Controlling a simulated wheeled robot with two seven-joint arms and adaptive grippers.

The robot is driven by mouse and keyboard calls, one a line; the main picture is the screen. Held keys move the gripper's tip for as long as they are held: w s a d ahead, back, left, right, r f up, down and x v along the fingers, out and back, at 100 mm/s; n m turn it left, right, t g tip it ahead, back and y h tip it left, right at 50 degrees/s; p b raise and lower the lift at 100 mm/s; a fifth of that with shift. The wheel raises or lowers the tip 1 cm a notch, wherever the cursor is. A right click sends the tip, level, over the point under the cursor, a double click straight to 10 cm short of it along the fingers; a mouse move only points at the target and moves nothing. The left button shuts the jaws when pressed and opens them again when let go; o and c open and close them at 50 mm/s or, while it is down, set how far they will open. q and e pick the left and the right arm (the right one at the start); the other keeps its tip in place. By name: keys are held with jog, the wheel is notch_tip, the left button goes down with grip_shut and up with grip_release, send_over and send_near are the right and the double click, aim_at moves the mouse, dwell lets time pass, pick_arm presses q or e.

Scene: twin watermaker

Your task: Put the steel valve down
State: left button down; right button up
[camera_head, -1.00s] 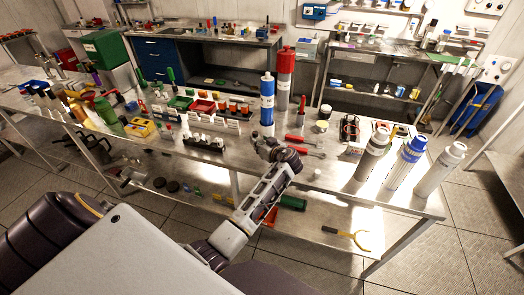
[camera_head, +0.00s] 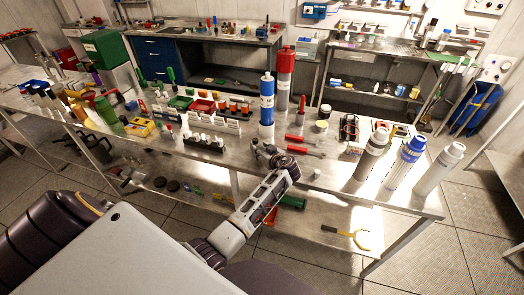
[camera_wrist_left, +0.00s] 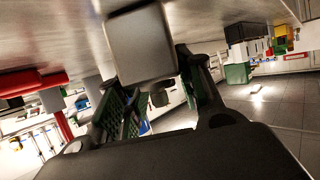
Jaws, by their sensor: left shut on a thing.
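My left gripper (camera_head: 266,152) is over the front edge of the steel workbench (camera_head: 340,185), close to the bench top. In the left wrist view, my left gripper (camera_wrist_left: 165,100) is shut on a smooth grey metal block, the steel valve (camera_wrist_left: 142,48), which sits between the dark fingers. The bench surface shows close to the valve; I cannot tell whether they touch. In the head view, the gripper hides most or all of the valve. My right gripper is not in view.
Red-handled tools (camera_head: 303,139) lie just behind the gripper. A blue cylinder (camera_head: 267,103) and a red-topped cylinder (camera_head: 284,75) stand behind. A small white cap (camera_head: 316,173) is to the right, with three large canisters beyond, one blue and white (camera_head: 405,163). Bare bench lies between.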

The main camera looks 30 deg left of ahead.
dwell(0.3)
pick_arm(q)
jog(key=c, duration=0.9)
grip_release()
jog(key=shift+c, duration=0.2)
jog(key=shift+r, duration=0.1)
jog(key=shift+s+d, duration=0.15)
jog(key=shift+d, duration=0.15)
jog(key=b+v, duration=0.2)
jog(key=v, duration=0.9)
jog(key=shift+d, duration=0.15)
jog(key=shift+r, duration=0.15)
